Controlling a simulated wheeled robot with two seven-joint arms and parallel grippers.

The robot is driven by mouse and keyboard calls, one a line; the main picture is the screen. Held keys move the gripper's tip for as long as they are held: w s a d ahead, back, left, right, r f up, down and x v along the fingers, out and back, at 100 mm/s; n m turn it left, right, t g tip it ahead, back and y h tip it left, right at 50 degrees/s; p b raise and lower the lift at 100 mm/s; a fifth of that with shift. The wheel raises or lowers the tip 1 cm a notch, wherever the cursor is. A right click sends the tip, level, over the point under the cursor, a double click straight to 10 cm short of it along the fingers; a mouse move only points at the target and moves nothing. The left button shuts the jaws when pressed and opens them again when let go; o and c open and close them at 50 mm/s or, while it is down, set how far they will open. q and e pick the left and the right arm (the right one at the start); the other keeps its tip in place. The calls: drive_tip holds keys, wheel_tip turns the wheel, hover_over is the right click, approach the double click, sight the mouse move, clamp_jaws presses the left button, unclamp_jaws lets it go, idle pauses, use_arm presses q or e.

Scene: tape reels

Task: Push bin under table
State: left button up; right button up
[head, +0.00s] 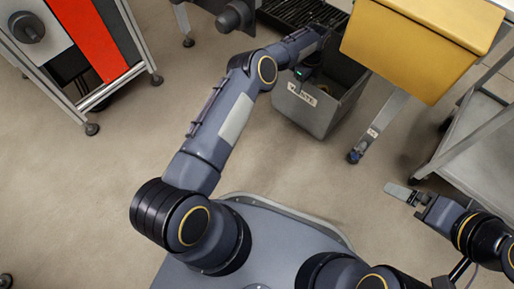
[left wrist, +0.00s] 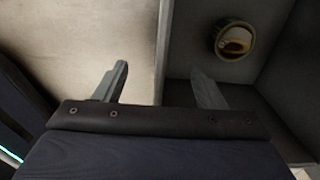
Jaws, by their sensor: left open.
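The grey bin (head: 306,112) with a white label, apparently reading WASTE, stands on the floor beside the yellow-topped table (head: 415,45). My left gripper (head: 303,72) is at the bin's left rim, its fingers mostly hidden by the wrist. In the left wrist view, my left gripper (left wrist: 157,85) is open, with one finger over the floor and the other over the inside of the bin (left wrist: 162,50). The bin wall lies between them. A round reel (left wrist: 233,40) lies in the bin. My right gripper (head: 402,192) is far from the bin; its opening is unclear.
A table leg with a caster (head: 357,155) stands just right of the bin. A black slatted grate (head: 300,12) lies behind it. A grey shelf cart (head: 475,140) is at right, and a red-panelled rack (head: 90,35) at left. The floor between is clear.

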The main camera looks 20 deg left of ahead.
use_arm(q)
drive_tip(key=shift+r, duration=0.1)
idle(0.4)
drive_tip(key=shift+r+p, duration=1.35)
drive_tip(key=shift+r, duration=1.6)
drive_tip(key=s+a+p, duration=0.2)
drive_tip(key=s+p, duration=0.1)
drive_tip(key=s, duration=0.4)
drive_tip(key=s+a+p, duration=0.2)
drive_tip(key=s+p, duration=0.1)
drive_tip(key=s, duration=0.4)
drive_tip(key=shift+s+a+p, duration=0.15)
drive_tip(key=shift+a+p, duration=0.25)
